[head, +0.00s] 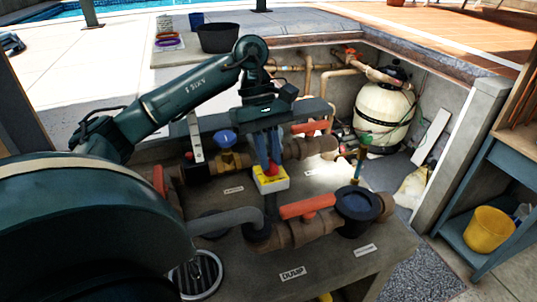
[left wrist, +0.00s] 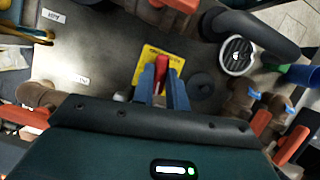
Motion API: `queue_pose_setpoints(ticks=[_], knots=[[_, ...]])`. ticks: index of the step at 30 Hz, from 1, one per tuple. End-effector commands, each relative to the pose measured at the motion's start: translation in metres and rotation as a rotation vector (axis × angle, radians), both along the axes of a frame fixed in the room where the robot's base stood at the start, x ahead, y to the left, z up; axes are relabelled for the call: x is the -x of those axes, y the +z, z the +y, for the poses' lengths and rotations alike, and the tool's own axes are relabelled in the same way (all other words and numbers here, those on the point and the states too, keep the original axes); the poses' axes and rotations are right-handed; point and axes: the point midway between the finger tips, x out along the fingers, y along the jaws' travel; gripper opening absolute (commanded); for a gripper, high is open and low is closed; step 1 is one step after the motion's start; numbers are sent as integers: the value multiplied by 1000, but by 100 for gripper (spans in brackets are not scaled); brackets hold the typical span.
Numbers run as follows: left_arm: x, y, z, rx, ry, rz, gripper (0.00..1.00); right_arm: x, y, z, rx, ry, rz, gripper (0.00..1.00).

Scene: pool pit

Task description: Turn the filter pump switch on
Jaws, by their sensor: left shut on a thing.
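The pump switch is a red lever (head: 271,169) on a yellow plate (head: 270,184), set among the pipes on the grey slab. My left gripper (head: 267,160) reaches down from above, and its blue fingers are closed on the red lever. In the left wrist view the red lever (left wrist: 162,66) stands between the two fingertips, with the yellow plate (left wrist: 150,60) behind it. The fingers hide part of the lever, and I cannot tell its exact angle. My right gripper is not in view.
Orange-handled valves (head: 307,207) and brown pipes lie close around the switch. A blue-handled valve (head: 225,138) is to its left. A round drain grate (head: 195,274) is at the front. A cream filter tank (head: 384,117) stands behind right, and a yellow bucket (head: 489,229) is at far right.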

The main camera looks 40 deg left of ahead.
Motion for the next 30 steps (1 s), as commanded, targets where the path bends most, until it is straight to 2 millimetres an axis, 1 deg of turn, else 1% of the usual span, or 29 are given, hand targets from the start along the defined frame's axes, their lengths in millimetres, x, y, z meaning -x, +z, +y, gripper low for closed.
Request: queue_pose_setpoints(ticks=[6,12,27,28,30], knots=[[-1,-2,-1,0,-111,1,0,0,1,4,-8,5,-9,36],[-1,-2,-1,-2,-163,2,0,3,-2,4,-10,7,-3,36],[0,-2,-1,-2,-180,4,0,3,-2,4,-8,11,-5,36],[0,-2,-1,-2,-180,4,16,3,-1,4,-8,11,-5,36],[0,-2,-1,-2,-180,4,22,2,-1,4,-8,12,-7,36]])
